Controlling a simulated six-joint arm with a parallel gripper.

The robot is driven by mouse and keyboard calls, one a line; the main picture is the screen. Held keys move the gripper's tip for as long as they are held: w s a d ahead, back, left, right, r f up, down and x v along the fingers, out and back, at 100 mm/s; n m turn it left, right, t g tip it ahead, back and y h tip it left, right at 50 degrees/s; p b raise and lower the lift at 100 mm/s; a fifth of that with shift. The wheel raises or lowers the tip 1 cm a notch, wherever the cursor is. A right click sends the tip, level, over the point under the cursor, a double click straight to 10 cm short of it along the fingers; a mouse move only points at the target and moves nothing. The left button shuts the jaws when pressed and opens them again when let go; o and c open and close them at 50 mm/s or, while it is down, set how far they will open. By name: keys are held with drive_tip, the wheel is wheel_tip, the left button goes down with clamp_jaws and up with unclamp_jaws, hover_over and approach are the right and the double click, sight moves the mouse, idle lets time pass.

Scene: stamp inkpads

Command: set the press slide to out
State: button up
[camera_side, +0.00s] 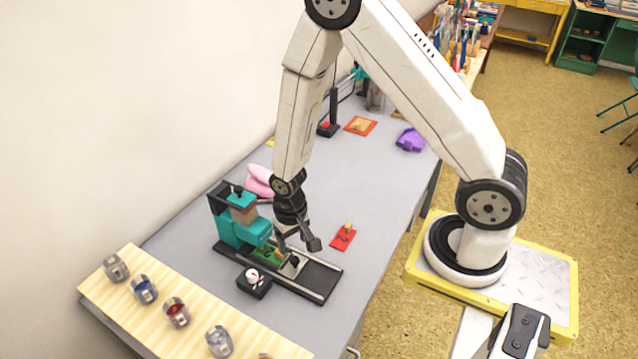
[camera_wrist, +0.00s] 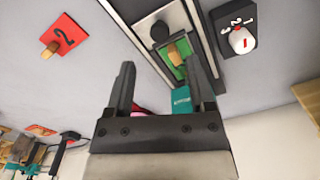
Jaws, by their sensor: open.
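The teal press (camera_side: 237,222) stands on a dark base with a long rail (camera_side: 322,281), which runs out to the right. The press slide (camera_side: 293,264) is a light plate with a black knob and sits partway along the rail. Its green part (camera_side: 268,255) is beside the press head, with empty rail to the right. In the wrist view the slide's black knob (camera_wrist: 160,31) and a tan block on the green plate (camera_wrist: 184,66) show beyond my fingers. My gripper (camera_side: 297,246) is open just above the slide; it also shows in the wrist view (camera_wrist: 163,88), with nothing between its fingers.
A black box with a white dial (camera_side: 253,280) is in front of the rail. A red tile marked 2 (camera_side: 343,238) lies behind it. Pink (camera_side: 259,181) and purple (camera_side: 411,140) objects lie farther back.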

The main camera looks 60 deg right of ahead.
sight(295, 259)
drive_tip(key=shift+f, duration=3.05)
clamp_jaws()
